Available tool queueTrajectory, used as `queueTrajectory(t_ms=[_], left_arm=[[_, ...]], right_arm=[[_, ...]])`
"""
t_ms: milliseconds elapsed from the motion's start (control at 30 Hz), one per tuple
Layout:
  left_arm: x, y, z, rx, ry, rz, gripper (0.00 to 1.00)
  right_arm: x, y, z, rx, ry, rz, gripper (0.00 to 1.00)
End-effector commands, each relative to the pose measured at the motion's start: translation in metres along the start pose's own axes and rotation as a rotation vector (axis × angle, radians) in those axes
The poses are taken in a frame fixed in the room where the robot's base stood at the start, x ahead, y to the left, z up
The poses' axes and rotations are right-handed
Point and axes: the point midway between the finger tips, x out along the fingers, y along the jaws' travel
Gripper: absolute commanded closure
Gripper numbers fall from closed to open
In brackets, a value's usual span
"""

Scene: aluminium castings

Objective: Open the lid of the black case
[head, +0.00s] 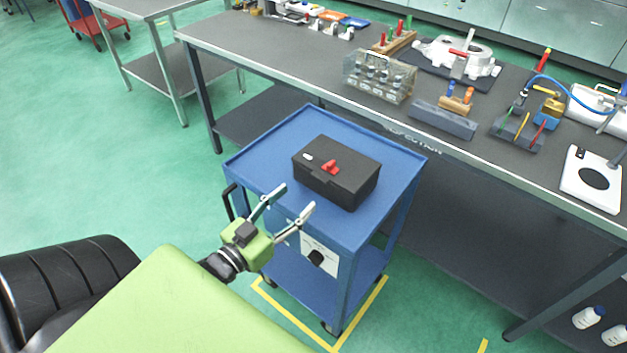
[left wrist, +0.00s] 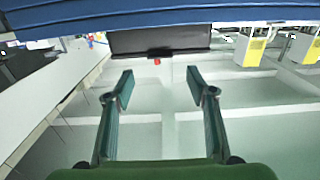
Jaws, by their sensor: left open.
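The black case (head: 340,181) sits on the top of the blue cart, with its lid shut. A red handle-like part (head: 331,167) and a small white mark (head: 308,156) are on top of the lid. My left gripper (head: 296,199) is open and empty, in front of the case near the cart's front edge, apart from the case. In the left wrist view the case (left wrist: 160,40) appears upside down beyond the open fingers (left wrist: 160,85), with a small red spot (left wrist: 157,61) on it. My right gripper is not in view.
The cart top around the case is clear.

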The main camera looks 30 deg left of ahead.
Motion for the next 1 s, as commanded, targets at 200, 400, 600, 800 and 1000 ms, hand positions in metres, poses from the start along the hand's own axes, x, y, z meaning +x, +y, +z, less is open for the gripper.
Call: queueTrajectory(t_ms=[200,400,600,800,1000], left_arm=[[0.044,0.000,-0.002,0.000,0.002,0.000,0.49],[0.069,0.000,0.000,0.001,0.000,0.000,0.49],[0.078,0.000,0.001,0.001,-0.002,0.000,0.49],[0.078,0.000,0.001,0.001,-0.003,0.000,0.49],[0.078,0.000,0.001,0.000,-0.002,0.000,0.90]], right_arm=[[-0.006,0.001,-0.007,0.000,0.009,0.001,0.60],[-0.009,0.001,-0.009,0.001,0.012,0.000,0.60],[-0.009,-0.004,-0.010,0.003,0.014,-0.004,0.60],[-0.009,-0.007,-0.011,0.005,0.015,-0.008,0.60],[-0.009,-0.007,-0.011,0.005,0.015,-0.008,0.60]])
